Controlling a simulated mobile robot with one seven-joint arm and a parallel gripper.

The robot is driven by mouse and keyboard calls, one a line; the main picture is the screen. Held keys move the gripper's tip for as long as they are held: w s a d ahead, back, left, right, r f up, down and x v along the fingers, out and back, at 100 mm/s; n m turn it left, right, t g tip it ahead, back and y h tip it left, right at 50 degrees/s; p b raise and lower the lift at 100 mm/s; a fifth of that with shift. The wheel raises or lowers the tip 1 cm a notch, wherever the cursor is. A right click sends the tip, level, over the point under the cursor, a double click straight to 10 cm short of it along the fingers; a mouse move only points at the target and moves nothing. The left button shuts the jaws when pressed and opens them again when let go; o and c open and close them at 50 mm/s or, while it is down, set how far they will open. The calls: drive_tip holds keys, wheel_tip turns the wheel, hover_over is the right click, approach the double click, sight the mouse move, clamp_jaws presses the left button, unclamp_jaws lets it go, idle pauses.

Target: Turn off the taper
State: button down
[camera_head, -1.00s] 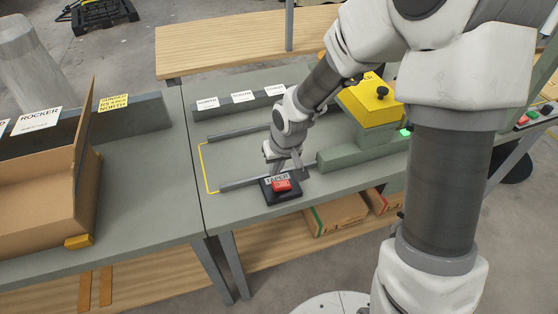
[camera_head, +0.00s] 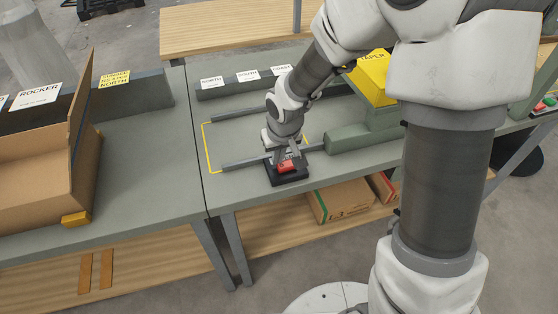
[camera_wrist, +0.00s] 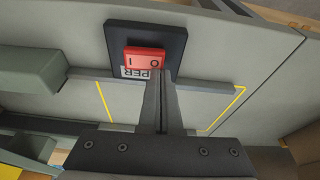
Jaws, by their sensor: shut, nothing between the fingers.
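The taper switch is a black box (camera_head: 291,177) with a red rocker (camera_head: 287,166) on the near edge of the grey-green table. In the wrist view the red rocker (camera_wrist: 146,59), marked I and O, sits on the black plate (camera_wrist: 174,38). Its label, ending in "PER", is partly covered by my fingers. My gripper (camera_head: 284,153) points down at the switch, right by the rocker's label side. In the wrist view the closed fingertips (camera_wrist: 161,75) are empty and overlap the rocker's lower edge; I cannot tell whether they touch it.
A yellow machine cover labelled TAPER (camera_head: 374,75) stands behind my arm on a grey-green base (camera_head: 350,138). Grey rails (camera_head: 240,163) lie beside the switch. An open cardboard box (camera_head: 35,175) stands on the left table. Flat boxes (camera_head: 338,198) lie on the shelf below.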

drive_tip(key=shift+p, duration=0.35)
drive_tip(key=shift+d, duration=0.1)
drive_tip(key=shift+w+d+r+p, duration=0.2)
drive_tip(key=shift+d+r+p, duration=0.05)
drive_tip(key=shift+d+p, duration=0.4)
drive_tip(key=shift+a+r+p, duration=0.1)
drive_tip(key=shift+r+p, duration=0.3)
drive_tip(key=shift+r, duration=0.2)
drive_tip(key=r+p, duration=0.2)
drive_tip(key=r, duration=0.2)
drive_tip(key=shift+s+a+p, duration=0.15)
drive_tip(key=shift+a+p, duration=0.2)
drive_tip(key=shift+p, duration=0.05)
drive_tip(key=s+a+r, duration=0.2)
drive_tip(key=s+r, duration=0.1)
drive_tip(key=r, duration=0.5)
drive_tip(key=shift+s+p, duration=0.25)
drive_tip(key=shift+p, duration=0.2)
